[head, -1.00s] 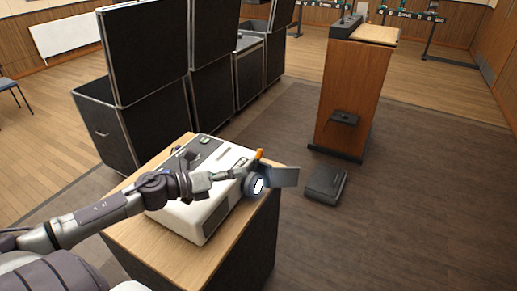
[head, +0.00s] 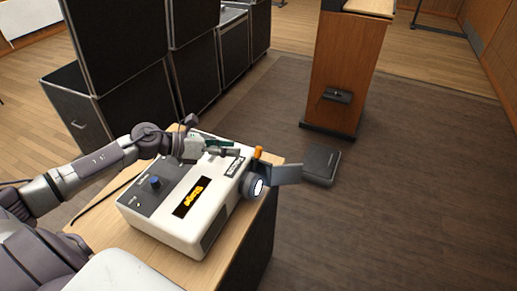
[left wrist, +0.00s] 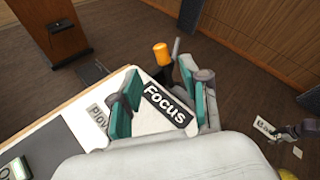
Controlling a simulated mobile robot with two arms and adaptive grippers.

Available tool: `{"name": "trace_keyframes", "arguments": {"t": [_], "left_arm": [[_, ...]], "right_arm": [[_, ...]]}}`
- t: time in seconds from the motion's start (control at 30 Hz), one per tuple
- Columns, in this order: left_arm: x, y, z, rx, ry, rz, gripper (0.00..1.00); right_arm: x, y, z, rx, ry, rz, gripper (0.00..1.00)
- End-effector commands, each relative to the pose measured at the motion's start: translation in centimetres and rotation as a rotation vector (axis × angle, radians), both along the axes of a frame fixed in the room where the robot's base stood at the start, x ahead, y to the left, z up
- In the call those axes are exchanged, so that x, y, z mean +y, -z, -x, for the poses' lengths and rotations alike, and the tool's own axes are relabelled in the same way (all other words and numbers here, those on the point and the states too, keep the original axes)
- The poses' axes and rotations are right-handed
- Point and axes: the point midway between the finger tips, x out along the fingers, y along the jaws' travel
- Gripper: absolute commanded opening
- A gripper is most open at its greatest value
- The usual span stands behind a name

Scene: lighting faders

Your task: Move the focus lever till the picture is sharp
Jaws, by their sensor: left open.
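A white projector (head: 170,215) stands on a wooden-topped stand, its lit lens (head: 256,187) facing right. The focus lever is a small post with an orange tip (head: 257,153) above the lens. In the left wrist view the orange lever (left wrist: 161,54) stands just beyond the fingertips, near a black "Focus" label (left wrist: 166,105). My left gripper (head: 225,149) is open and empty above the projector's top, a little left of the lever. In the left wrist view its green-padded fingers (left wrist: 160,92) are spread either side of the label. The projected picture is not in view.
A grey flap (head: 287,174) sticks out in front of the lens. Black cases (head: 118,110) stand behind; a wooden lectern (head: 345,75) and a dark floor box (head: 322,164) are to the right.

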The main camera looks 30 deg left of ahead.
Motion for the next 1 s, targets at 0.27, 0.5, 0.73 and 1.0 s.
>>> {"name": "trace_keyframes", "arguments": {"t": [0.27,0.5,0.73,1.0], "left_arm": [[-3.3,1.2,-3.2,-0.003,0.0,0.005,0.46],[-5.6,2.6,-5.4,-0.001,0.0,0.004,0.46],[-6.2,3.2,-5.9,0.0,0.002,0.001,0.46],[-6.2,3.2,-5.9,0.0,0.002,-0.001,0.34]], "right_arm": [[3.0,-1.9,-3.3,-0.053,0.004,-0.039,0.49],[2.7,-2.7,-3.0,-0.049,0.0,-0.035,0.49],[2.1,-2.7,-2.1,-0.034,-0.001,-0.027,0.49],[1.8,-2.7,-1.9,-0.031,-0.002,-0.023,0.49]]}}
